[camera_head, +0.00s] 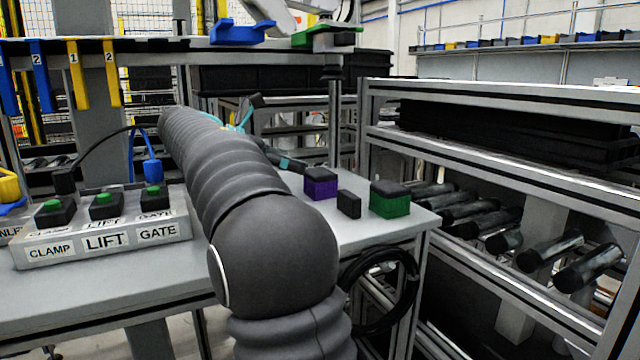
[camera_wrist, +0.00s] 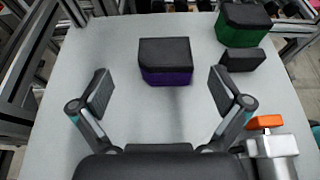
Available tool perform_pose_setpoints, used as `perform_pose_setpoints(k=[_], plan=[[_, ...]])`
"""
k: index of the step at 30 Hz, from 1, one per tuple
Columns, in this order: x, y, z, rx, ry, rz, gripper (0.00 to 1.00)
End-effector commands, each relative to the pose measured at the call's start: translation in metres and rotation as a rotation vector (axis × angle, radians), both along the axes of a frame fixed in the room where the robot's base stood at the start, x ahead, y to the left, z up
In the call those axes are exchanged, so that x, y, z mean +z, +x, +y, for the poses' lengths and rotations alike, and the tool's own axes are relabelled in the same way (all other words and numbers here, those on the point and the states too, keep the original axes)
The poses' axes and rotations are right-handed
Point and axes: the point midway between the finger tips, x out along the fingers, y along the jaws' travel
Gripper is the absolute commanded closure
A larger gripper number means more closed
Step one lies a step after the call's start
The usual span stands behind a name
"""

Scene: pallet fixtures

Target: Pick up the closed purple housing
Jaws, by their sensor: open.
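The purple housing (camera_head: 321,188) with a black lid sits closed and upright on the grey table, right of my arm in the head view. In the wrist view the purple housing (camera_wrist: 166,62) lies ahead of my gripper, roughly centred between its fingers. My gripper (camera_wrist: 162,93) is open and empty, its two pads spread wider than the housing. The pads do not touch it. In the head view my arm hides most of the gripper.
A green housing with a black lid (camera_head: 389,199) and a small black block (camera_head: 348,204) stand right of the purple one. A control box (camera_head: 103,230) labelled CLAMP, LIFT and GATE is at the left. A roller rack (camera_head: 520,235) stands beyond the table's right edge.

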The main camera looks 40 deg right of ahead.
Motion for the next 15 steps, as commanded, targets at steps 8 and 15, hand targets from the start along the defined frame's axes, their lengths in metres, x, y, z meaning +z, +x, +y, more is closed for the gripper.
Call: perform_pose_setpoints(k=[8,15], plan=[[-0.008,-0.005,-0.019,0.001,0.001,-0.002,0.0],[-0.02,-0.019,-0.044,-0.002,0.001,0.0,0.0]])
